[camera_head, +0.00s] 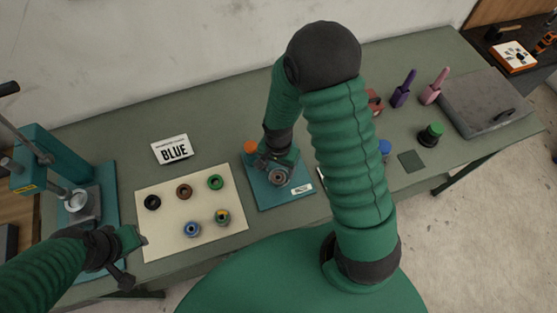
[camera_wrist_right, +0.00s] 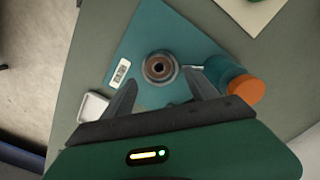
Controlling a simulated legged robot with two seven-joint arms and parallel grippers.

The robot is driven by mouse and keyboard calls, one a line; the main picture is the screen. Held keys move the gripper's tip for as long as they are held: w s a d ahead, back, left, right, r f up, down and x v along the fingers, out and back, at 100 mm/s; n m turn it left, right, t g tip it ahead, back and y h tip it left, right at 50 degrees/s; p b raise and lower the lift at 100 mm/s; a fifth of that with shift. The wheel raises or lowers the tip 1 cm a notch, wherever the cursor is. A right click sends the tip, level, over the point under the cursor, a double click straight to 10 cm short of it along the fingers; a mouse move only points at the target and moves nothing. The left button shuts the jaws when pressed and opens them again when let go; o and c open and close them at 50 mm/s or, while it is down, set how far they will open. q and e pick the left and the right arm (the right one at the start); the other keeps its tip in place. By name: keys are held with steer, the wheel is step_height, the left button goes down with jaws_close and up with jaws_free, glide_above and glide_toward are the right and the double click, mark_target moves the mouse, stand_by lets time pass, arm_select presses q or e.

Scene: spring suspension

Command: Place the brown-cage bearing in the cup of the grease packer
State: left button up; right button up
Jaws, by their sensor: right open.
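A ring with a brown cage (camera_head: 184,191) lies on the cream mat (camera_head: 160,245), between a black ring and a green one. The teal base with an orange-capped cylinder (camera_head: 250,147), which looks like the grease packer, carries a round metal cup (camera_head: 277,178). In the right wrist view the cup (camera_wrist_right: 160,67) shows a brownish ring and dark centre; I cannot tell whether a bearing sits in it. My right gripper (camera_wrist_right: 160,80) is open, fingers apart near the cup; it also shows in the head view (camera_head: 272,163). My left gripper (camera_head: 127,260) is beside the mat's lower left; its jaw state is unclear.
A black ring (camera_head: 152,202), green ring (camera_head: 215,182), blue ring (camera_head: 191,229) and yellow-marked ring (camera_head: 222,216) lie on the mat. A teal press (camera_head: 45,160) is at left, a grey case (camera_head: 490,100) at right. My right arm hides the table's middle.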

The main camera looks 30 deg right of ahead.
steer(key=s+a+r+n+t, duration=0.1)
steer(key=s+a+r+n, duration=0.1)
steer(key=r+n, duration=0.45)
steer(key=s+a+r+n+t, duration=0.2)
steer(key=s+r+n, duration=0.1)
steer(key=r+n, duration=0.3)
steer(key=b, duration=0.7)
glide_toward(278, 177)
steer(key=s+a+r, duration=0.1)
steer(key=a+r, duration=0.3)
arm_select(q)
steer(key=s+x, duration=0.1)
steer(key=x, duration=0.5)
steer(key=shift+s+f, duration=0.25)
steer(key=shift+f, duration=0.3)
arm_select(e)
steer(key=shift+s+d+f+m, duration=0.1)
steer(key=shift+s+d+m, duration=0.1)
steer(key=shift+m, duration=0.25)
steer(key=shift+o, duration=0.4)
